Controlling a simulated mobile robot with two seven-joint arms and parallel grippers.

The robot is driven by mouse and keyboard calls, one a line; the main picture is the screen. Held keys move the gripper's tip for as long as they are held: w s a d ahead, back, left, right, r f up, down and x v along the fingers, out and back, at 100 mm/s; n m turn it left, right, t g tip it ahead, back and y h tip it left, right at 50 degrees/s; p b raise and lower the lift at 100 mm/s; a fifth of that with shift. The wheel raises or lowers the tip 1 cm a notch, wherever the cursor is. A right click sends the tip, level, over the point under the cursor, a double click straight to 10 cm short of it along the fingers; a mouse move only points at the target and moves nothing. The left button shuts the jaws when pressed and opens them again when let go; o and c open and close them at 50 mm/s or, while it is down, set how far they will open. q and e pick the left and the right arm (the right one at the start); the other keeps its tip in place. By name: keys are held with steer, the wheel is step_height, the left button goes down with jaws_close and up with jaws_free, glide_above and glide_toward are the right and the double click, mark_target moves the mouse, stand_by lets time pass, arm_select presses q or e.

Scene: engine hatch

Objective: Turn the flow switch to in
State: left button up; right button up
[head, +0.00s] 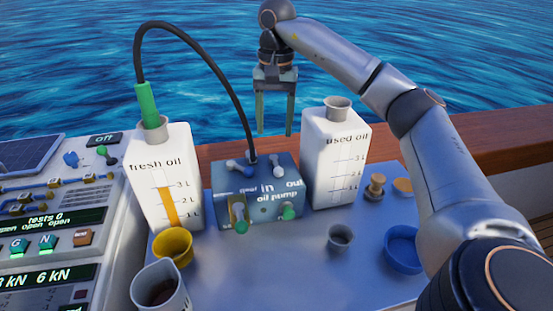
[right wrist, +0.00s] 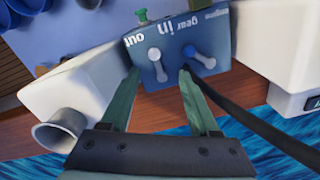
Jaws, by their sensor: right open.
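The oil pump (head: 262,211) is a blue box between two white oil containers, with "in" and "out" printed on it. A white lever (head: 279,172), which I take for the flow switch, sits on its top behind these words. A blue lever (head: 240,168) sits to its left. My right gripper (head: 274,128) is open and empty, pointing down above and behind the pump. In the right wrist view the white lever (right wrist: 157,65) appears between the open fingertips (right wrist: 158,74), apart from them. The blue lever (right wrist: 200,58) is beside one fingertip. My left gripper is out of view.
The fresh oil container (head: 150,180) stands left, with a black hose (head: 215,65) arching from its green nozzle to the pump. The used oil container (head: 322,180) stands close on the right. A yellow cup (head: 172,246) and blue bowl (head: 401,262) are on the tabletop (head: 275,275).

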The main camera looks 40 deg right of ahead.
mark_target(279, 168)
steer(key=f, duration=0.3)
steer(key=f+b, duration=0.1)
steer(key=f, duration=0.3)
steer(key=d+f+b, duration=0.1)
steer(key=f, duration=0.2)
steer(key=shift+s+f, duration=0.15)
steer(key=shift+f, duration=0.05)
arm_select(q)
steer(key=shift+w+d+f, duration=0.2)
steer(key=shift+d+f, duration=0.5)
arm_select(e)
steer(key=shift+f, duration=0.7)
steer(key=shift+c, duration=0.2)
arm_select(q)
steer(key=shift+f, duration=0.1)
arm_select(e)
jaws_close()
